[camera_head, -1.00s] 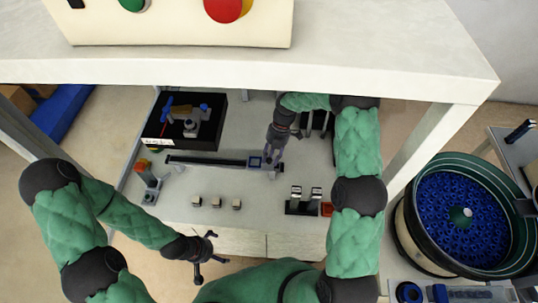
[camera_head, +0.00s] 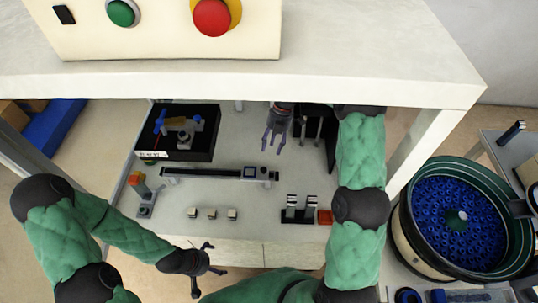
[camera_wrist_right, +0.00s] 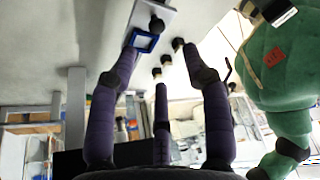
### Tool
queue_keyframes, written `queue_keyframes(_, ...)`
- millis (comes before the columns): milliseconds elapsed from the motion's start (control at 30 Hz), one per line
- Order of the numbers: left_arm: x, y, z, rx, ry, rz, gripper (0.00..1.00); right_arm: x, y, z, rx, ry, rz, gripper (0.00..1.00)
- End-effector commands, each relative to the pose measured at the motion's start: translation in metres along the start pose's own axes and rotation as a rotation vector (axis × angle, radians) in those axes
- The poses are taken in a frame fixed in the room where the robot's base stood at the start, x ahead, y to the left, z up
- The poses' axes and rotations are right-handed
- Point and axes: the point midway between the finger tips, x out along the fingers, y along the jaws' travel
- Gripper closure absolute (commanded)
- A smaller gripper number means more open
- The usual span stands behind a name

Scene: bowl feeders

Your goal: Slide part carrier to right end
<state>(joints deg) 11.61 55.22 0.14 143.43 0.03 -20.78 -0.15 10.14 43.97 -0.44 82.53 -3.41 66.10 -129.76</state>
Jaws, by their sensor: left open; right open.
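The part carrier (camera_head: 249,171) is a small blue-framed square on a dark straight rail (camera_head: 205,173). It sits near the rail's right end, with a short stretch of rail and a small knob to its right. In the right wrist view the blue carrier frame (camera_wrist_right: 143,41) shows close to one fingertip; whether they touch is unclear there. My right gripper (camera_head: 273,143) is open and empty, beyond the rail and apart from the carrier in the head view. My left gripper (camera_head: 207,260) is open and empty in front of the table's near edge.
A black tray with a fixture (camera_head: 180,153) stands behind the rail's left part. Several small blocks (camera_head: 211,214) lie in front of the rail. A black stand with two posts (camera_head: 299,210) is at front right. An overhead shelf (camera_head: 240,91) spans the back.

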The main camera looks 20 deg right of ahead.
Motion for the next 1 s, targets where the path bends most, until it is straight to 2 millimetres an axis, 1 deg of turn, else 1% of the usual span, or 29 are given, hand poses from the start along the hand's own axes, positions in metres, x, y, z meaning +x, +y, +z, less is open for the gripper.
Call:
queue_keyframes(33,0.000,0.000,0.000,0.000,0.000,0.000,0.00,-0.006,0.000,0.000,0.000,-0.001,0.001,0.51)
queue_keyframes(100,0.000,0.000,0.000,0.000,0.000,0.000,0.00,-0.012,0.000,0.000,0.000,0.000,0.000,0.51)
queue_keyframes(233,0.000,0.000,0.000,0.000,0.000,0.000,0.00,-0.018,0.000,0.000,0.000,0.001,-0.001,0.51)
queue_keyframes(1000,0.000,0.000,0.000,0.000,0.000,0.000,0.00,-0.019,-0.001,0.000,0.000,0.001,-0.001,0.51)
